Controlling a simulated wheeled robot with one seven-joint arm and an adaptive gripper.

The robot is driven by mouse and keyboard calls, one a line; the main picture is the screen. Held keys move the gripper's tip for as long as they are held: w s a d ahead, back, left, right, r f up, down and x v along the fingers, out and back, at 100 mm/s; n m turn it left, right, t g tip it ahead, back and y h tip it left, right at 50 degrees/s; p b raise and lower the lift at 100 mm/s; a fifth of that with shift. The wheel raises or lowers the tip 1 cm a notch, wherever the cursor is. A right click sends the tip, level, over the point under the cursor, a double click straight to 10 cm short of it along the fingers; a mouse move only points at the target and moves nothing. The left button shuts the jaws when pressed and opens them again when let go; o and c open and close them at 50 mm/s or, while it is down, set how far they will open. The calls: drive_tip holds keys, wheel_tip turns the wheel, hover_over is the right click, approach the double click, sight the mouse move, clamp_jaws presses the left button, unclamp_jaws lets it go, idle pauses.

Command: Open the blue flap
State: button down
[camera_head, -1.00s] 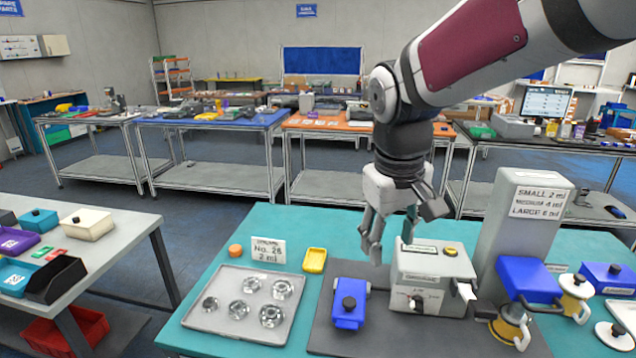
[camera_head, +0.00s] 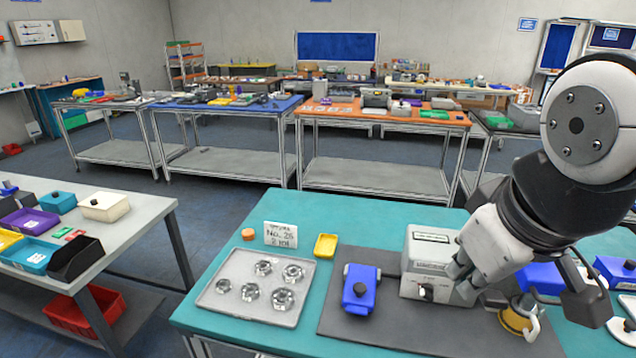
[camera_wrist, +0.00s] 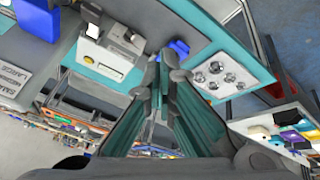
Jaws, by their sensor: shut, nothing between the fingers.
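A small blue block with a black knob (camera_head: 360,290) lies on the dark mat, left of the grey box; it also shows in the wrist view (camera_wrist: 179,48). A larger blue piece (camera_head: 537,279) is partly hidden behind my gripper; a big blue piece shows at the upper left of the wrist view (camera_wrist: 36,18). I cannot tell for sure which is the flap. My gripper (camera_head: 458,280) is shut and empty, in front of the grey box's right side as seen from the head camera. Its fingers (camera_wrist: 164,62) appear close together in the wrist view.
The grey box (camera_head: 427,262) has a dark front dial. A metal tray (camera_head: 232,298) holds several round metal parts. A yellow dish (camera_head: 325,246) and orange cap (camera_head: 249,234) lie on the teal table (camera_head: 345,218). A yellow and white item (camera_head: 518,316) stands below my gripper.

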drive_tip(key=w+f+n+g+h, duration=0.1)
drive_tip(key=w+f+n, duration=0.2)
drive_tip(key=w+n, duration=0.5)
drive_tip(key=n+g+p, duration=0.1)
drive_tip(key=n+g, duration=0.1)
drive_tip(key=n, duration=2)
hover_over(358, 308)
drive_tip(key=s+a, duration=0.2)
drive_tip(key=s, duration=0.1)
wheel_tip(358, 308, down, 16)
drive_tip(key=x, duration=0.9)
drive_tip(key=shift+w+f+p, duration=0.15)
drive_tip(key=shift+f+p, duration=0.05)
drive_tip(key=shift+p, duration=0.1)
drive_tip(key=shift+w+r, duration=0.1)
drive_tip(key=shift+r, duration=0.05)
drive_tip(key=shift+r+y, duration=0.25)
drive_tip(key=shift+y, duration=0.05)
